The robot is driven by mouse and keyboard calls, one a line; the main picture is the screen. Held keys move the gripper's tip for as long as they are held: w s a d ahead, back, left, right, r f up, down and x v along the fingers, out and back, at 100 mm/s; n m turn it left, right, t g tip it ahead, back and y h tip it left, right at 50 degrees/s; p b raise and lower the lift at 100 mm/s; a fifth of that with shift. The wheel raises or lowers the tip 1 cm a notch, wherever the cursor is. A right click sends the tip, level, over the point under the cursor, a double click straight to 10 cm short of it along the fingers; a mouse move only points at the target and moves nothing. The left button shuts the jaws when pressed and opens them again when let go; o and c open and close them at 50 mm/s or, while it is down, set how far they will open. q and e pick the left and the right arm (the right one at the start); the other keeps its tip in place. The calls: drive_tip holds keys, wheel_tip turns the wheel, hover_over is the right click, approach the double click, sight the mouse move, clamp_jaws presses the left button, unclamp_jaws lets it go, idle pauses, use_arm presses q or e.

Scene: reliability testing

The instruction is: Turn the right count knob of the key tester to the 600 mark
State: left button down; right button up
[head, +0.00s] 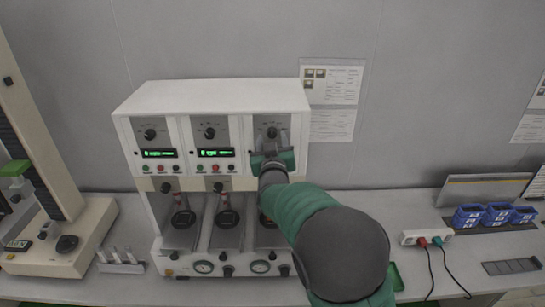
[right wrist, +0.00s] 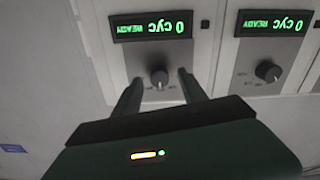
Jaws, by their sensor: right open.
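The white key tester (head: 210,97) stands against the wall with three stations side by side. Its right count knob (head: 272,132) is dark and round, at the top of the right panel; in the right wrist view the knob (right wrist: 159,77) appears upside down. My right gripper (head: 272,153) is open in front of the right panel, just below the knob in the head view. In the right wrist view its two fingers lie on either side of the knob, apart from it. The dial marks are too small to read. My left gripper is out of view.
The right station's display (right wrist: 151,26) reads 0 cyc READY, as does the neighbouring one (right wrist: 273,22). The middle knob (head: 210,133) and left knob (head: 150,134) sit alongside. A power strip (head: 427,237) and blue bins (head: 497,214) stand at right; a beige machine (head: 45,180) at left.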

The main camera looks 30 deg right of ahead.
drive_tip(key=b+v, duration=0.3)
drive_tip(key=v, duration=1.2)
drive_tip(key=shift+w+f, duration=0.1)
drive_tip(key=s+a+f+n+g+y+b, duration=0.2)
drive_tip(key=a+f+g+y+b, duration=0.3)
drive_tip(key=f, duration=0.7)
drive_tip(key=s+a+f+n+y, duration=0.1)
drive_tip(key=a+f+n+y, duration=0.15)
drive_tip(key=a+f, duration=0.75)
drive_tip(key=s+d+f+g+y+b, duration=0.1)
drive_tip(key=s+f+g, duration=0.6)
drive_tip(key=s+f, duration=0.8)
drive_tip(key=shift+s+d+f+g+y+b, duration=0.2)
drive_tip(key=shift+d+f+g+y+b, duration=0.2)
drive_tip(key=shift+d+f+b, duration=0.25)
